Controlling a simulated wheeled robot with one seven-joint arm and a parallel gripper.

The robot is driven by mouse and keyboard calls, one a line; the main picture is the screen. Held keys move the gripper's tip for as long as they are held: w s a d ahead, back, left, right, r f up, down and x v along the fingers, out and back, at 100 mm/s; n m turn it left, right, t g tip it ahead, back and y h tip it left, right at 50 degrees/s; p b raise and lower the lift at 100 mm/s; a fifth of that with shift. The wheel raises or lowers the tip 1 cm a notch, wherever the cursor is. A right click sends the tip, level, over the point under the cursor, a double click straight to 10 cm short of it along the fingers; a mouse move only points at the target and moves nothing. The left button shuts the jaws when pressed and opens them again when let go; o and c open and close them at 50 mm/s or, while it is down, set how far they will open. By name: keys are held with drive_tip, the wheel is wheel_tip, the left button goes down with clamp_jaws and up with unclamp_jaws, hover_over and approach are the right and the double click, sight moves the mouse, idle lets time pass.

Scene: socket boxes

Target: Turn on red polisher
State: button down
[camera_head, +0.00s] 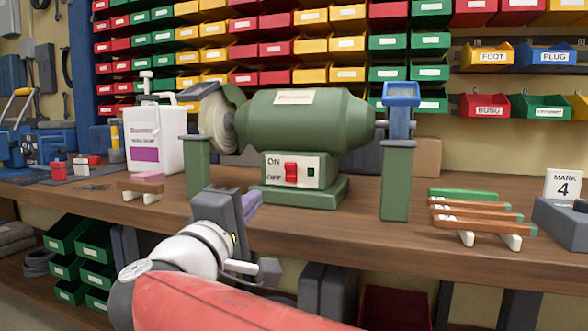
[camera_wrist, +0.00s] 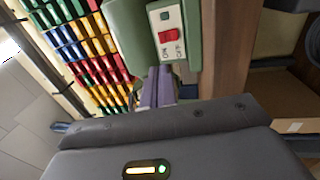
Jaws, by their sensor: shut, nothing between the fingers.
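The polisher (camera_head: 300,118) on the bench has a green body, not a red one, with a grey wheel (camera_head: 216,124) at its left end. On its base is a pale switch plate with a red rocker switch (camera_head: 291,172), marked ON above and OFF below. Which way the rocker is tipped I cannot tell. My gripper (camera_head: 252,202) is in front of the base, left of and below the switch, shut and empty. In the wrist view the red switch (camera_wrist: 169,40) lies just beyond the shut fingers (camera_wrist: 158,82), apart from them.
Green posts flank the polisher, the right one (camera_head: 396,182) topped with a blue guard. A white jug (camera_head: 153,138) stands left. Wooden-handled tools (camera_head: 478,213) and a MARK 4 block (camera_head: 563,185) lie right. Coloured bins cover the back wall. The bench front (camera_head: 340,240) is mostly clear.

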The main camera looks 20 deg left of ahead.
sight(288, 164)
drive_tip(key=shift+w+a+r, duration=0.1)
drive_tip(key=shift+w+a, duration=0.05)
drive_tip(key=shift+w, duration=0.15)
drive_tip(key=p+x, duration=0.1)
drive_tip(key=x, duration=1.3)
drive_tip(key=shift+r, duration=0.1)
drive_tip(key=shift+w+r+p, duration=0.2)
drive_tip(key=shift+r+p, duration=0.25)
drive_tip(key=shift+p, duration=0.7)
drive_tip(key=shift+w+f+g, duration=0.1)
drive_tip(key=shift+f+g, duration=0.2)
